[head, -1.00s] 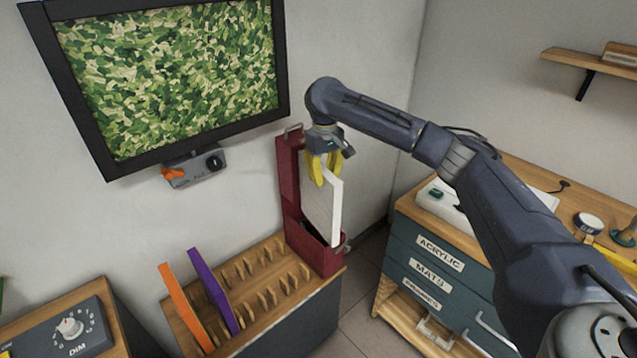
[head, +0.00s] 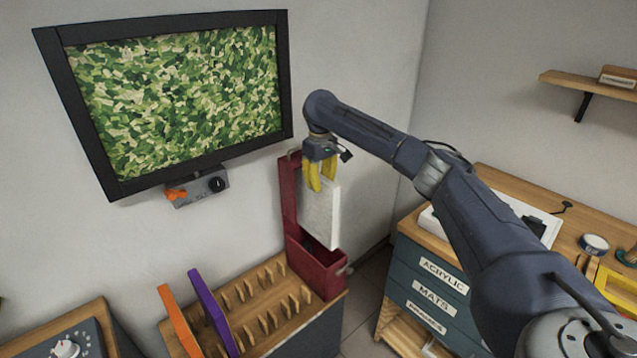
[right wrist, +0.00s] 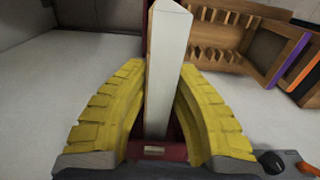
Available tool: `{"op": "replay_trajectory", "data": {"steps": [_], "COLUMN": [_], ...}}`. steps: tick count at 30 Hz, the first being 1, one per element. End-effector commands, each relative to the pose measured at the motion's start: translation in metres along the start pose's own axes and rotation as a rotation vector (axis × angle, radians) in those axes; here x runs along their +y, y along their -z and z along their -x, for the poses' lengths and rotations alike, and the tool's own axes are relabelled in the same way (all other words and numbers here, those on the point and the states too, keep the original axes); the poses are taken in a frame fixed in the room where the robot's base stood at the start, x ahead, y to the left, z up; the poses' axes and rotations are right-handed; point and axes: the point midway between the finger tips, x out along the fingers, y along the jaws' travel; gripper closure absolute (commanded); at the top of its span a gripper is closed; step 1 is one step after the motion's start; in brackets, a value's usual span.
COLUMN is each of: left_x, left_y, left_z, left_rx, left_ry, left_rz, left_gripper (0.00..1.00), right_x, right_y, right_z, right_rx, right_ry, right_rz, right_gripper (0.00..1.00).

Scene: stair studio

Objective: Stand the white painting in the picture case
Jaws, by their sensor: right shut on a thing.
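The white painting (head: 322,213) is a thin white panel, held upright by its top edge. My right gripper (head: 320,186) has yellow fingers and is shut on it; in the right wrist view the fingers (right wrist: 160,115) press both sides of the painting (right wrist: 165,65). The picture case (head: 318,272) is a dark red open box with a tall back panel, standing on the end of the wooden rack. The painting's lower edge is over the case opening, close to its rim; I cannot tell how far inside it reaches. My left gripper is not in view.
The slotted rack (head: 262,308) holds an orange panel (head: 178,320) and a purple panel (head: 213,312) left of the case. A framed green picture (head: 180,95) hangs on the wall behind. A drawer cabinet (head: 430,285) stands to the right.

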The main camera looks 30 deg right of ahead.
Motion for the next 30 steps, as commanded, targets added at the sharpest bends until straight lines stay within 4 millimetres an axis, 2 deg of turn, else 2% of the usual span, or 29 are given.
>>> {"op": "replay_trajectory", "data": {"steps": [30], "left_x": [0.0], "left_y": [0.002], "left_z": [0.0], "left_rx": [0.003], "left_ry": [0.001], "left_rz": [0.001], "left_gripper": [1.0], "right_x": [-0.001], "right_y": [0.0], "right_z": [-0.06], "right_rx": [-0.001], "right_ry": [0.002], "right_rz": [0.0], "right_gripper": [1.0]}}
